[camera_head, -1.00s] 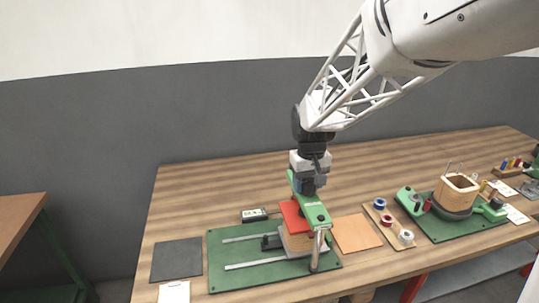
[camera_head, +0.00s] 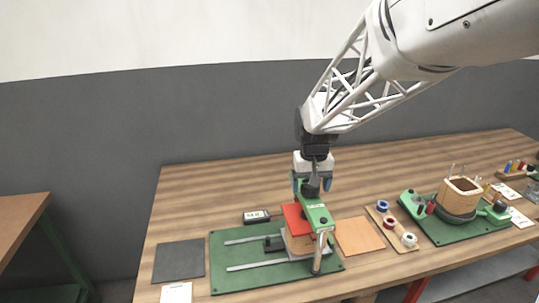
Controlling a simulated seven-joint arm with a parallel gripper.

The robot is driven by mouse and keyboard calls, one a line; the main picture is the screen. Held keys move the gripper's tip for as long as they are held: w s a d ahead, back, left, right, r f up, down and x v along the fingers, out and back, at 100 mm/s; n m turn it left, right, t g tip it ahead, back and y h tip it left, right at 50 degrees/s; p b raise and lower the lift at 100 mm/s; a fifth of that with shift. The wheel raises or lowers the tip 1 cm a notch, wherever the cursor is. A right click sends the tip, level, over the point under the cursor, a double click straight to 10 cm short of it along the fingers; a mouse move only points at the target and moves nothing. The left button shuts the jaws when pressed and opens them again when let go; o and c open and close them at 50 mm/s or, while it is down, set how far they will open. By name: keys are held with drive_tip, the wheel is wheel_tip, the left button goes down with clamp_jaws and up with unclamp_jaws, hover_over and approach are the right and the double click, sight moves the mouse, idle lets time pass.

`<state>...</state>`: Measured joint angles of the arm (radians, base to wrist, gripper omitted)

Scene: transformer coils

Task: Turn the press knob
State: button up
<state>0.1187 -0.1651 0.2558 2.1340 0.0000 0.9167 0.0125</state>
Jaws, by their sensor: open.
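The press stands on a green base plate (camera_head: 228,277) with two light rails. Its green arm (camera_head: 320,216) reaches over a red block (camera_head: 294,218) set on a wooden stack (camera_head: 297,244). The dark press knob (camera_head: 311,188) sits on top at the back end of the green arm. My gripper (camera_head: 312,184) points down with its blue-grey fingers spread on either side of the knob. It is open. Whether the fingers touch the knob cannot be told.
A small meter (camera_head: 256,216) lies behind the base plate. A dark mat (camera_head: 178,261) is at left and an orange board (camera_head: 358,236) at right. A spool tray (camera_head: 390,224) and a green winding station (camera_head: 452,230) stand further right. The table behind is clear.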

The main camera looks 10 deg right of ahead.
drive_tip(key=shift+r, duration=3.95)
drive_tip(key=s+a+t, duration=0.1)
drive_tip(key=s+a, duration=0.2)
drive_tip(key=s, duration=0.9)
drive_tip(key=s+a+f+n+t, duration=0.1)
drive_tip(key=s+a, duration=0.2)
drive_tip(key=s, duration=1)
drive_tip(key=shift+t, duration=0.3)
drive_tip(key=shift+w, duration=0.1)
